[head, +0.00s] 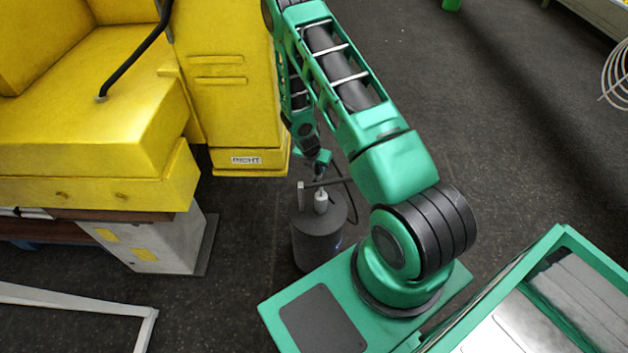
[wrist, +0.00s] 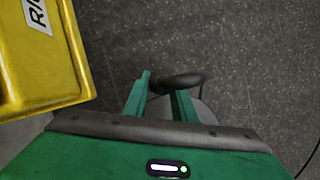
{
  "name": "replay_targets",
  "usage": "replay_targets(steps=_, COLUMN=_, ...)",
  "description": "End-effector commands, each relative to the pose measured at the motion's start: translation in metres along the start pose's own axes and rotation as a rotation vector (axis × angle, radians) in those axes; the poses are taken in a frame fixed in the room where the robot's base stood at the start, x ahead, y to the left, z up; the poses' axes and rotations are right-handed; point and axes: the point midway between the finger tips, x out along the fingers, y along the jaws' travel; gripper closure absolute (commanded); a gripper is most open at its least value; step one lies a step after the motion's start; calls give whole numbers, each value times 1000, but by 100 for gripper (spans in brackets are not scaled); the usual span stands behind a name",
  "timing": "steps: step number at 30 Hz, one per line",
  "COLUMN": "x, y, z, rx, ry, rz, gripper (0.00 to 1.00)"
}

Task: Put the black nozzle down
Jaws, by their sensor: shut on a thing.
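My gripper (wrist: 162,88) is shut on the black nozzle (wrist: 182,81); in the wrist view its dark, rounded end sticks out between and past the two green fingers. In the head view my gripper (head: 320,163) is small and partly hidden, just above a dark grey tank (head: 320,238) that stands on the floor. A thin dark bar, which looks like the nozzle, shows just below my gripper over the tank top. I cannot tell whether it touches the tank. In the wrist view, a grey rounded surface behind the fingers is mostly hidden.
A big yellow machine (head: 225,95) with a "RIGHT" label stands close to the left of my gripper. A grey block (head: 160,248) with yellow patches is under it. A thin dark hose runs beside the tank. Dark floor (head: 500,120) is free to the right.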

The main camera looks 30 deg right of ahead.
Motion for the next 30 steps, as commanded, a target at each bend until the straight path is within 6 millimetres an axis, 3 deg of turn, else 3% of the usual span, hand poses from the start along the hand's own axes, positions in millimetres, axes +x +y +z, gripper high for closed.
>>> replay_targets(steps=8, x=18, y=1, z=-9, rx=1, ry=2, rz=1, gripper=100)
replay_targets(steps=15, x=46, y=1, z=-21, rx=0, ry=2, rz=1, gripper=100)
replay_targets(steps=22, x=49, y=2, z=-21, rx=0, ry=1, rz=3, gripper=100)
replay_targets(steps=23, x=49, y=2, z=-22, rx=0, ry=1, rz=3, gripper=71)
replay_targets(steps=24, x=49, y=2, z=-22, rx=0, ry=1, rz=3, gripper=62)
replay_targets(steps=25, x=49, y=2, z=-22, rx=0, ry=1, rz=3, gripper=57)
replay_targets(steps=30, x=48, y=2, z=-22, rx=0, ry=1, rz=3, gripper=57)
